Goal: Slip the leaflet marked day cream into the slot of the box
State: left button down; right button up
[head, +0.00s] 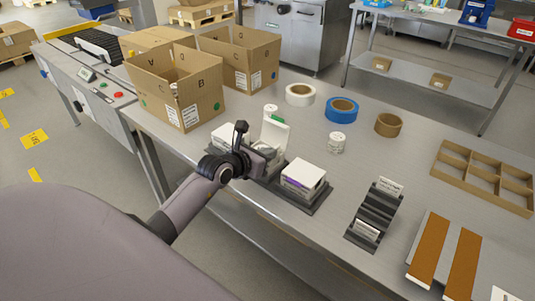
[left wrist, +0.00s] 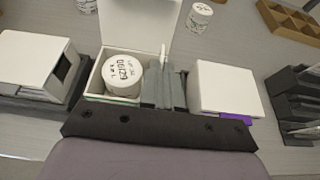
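The open white box (left wrist: 98,85) stands in the middle of the left wrist view, its lid (left wrist: 138,25) raised. A white jar (left wrist: 122,75) with a printed top sits inside it on the left. My left gripper (left wrist: 163,78) is over the right part of this box, its grey fingers close together on a thin white leaflet (left wrist: 163,50) seen edge-on. Its marking cannot be read, and its lower part is hidden by the fingers. In the head view my left gripper (head: 265,155) covers part of the open box (head: 274,131). My right gripper is not in view.
White boxes stand on both sides, left (head: 227,137) and right (head: 303,175). A black rack (head: 375,213) holds white leaflets. A loose jar (head: 337,142), tape rolls (head: 341,109) and a cardboard divider tray (head: 480,172) lie beyond. Cardboard cartons (head: 178,91) stand at the left.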

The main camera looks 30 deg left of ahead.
pick_arm(q)
jog(key=shift+f+b, duration=0.4)
jog(key=shift+f, duration=0.2)
jog(key=c, duration=1.3)
grip_release()
jog(key=shift+c, duration=0.2)
jog(key=shift+r+p, duration=0.35)
jog(key=shift+r, duration=0.15)
jog(key=shift+s+r, duration=0.15)
jog(key=shift+r, duration=0.1)
jog(key=v, duration=1.1)
jog(key=shift+s, duration=0.3)
